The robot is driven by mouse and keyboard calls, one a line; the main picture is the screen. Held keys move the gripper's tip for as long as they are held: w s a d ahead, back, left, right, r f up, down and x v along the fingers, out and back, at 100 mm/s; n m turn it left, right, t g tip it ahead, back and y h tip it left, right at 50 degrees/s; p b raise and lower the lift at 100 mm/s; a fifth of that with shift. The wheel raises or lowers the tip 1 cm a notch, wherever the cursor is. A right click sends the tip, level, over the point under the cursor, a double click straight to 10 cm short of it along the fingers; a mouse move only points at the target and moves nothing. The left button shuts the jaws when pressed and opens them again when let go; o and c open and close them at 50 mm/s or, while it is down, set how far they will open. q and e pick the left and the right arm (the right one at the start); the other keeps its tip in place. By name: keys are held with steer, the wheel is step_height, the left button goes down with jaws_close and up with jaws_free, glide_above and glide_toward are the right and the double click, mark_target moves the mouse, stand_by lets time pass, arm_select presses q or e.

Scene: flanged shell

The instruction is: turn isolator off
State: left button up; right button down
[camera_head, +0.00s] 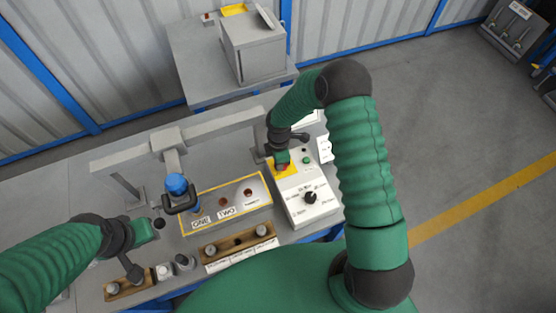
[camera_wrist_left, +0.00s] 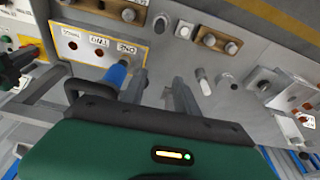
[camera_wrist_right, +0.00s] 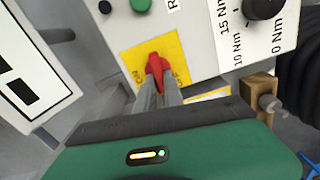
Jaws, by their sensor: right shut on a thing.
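The isolator is a red handle (camera_wrist_right: 155,67) on a yellow plate (camera_wrist_right: 135,58) on the white control box (camera_wrist_right: 215,35). Lettering shows on both sides of the handle, partly hidden by the fingers. My right gripper (camera_wrist_right: 158,88) is shut on the red handle, its fingers either side of the handle's lower end. In the head view the yellow plate (camera_head: 293,170) is at the box's far left corner, with my right gripper (camera_head: 283,163) over it, largely hiding the handle. My left gripper (camera_wrist_left: 160,82) is open and empty above the bench.
The box has a black dial (camera_head: 310,197) and a green button (camera_head: 306,160). A yellow-edged panel (camera_head: 250,208) with holes, a blue-topped tool (camera_head: 176,184) and wooden blocks (camera_head: 238,241) stand on the bench left of the box. A grey cabinet (camera_head: 252,52) stands behind.

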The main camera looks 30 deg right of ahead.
steer(key=shift+w+d+r+n, duration=0.1)
steer(key=shift+d+r+n, duration=0.1)
steer(key=shift+n, duration=0.7)
steer(key=c, duration=1.5)
jaws_free()
steer(key=shift+c, duration=0.2)
steer(key=shift+o, duration=0.4)
steer(key=shift+f, duration=0.1)
step_height(320, 180, up, 17)
steer(key=shift+b, duration=0.3)
steer(key=shift+f, duration=0.15)
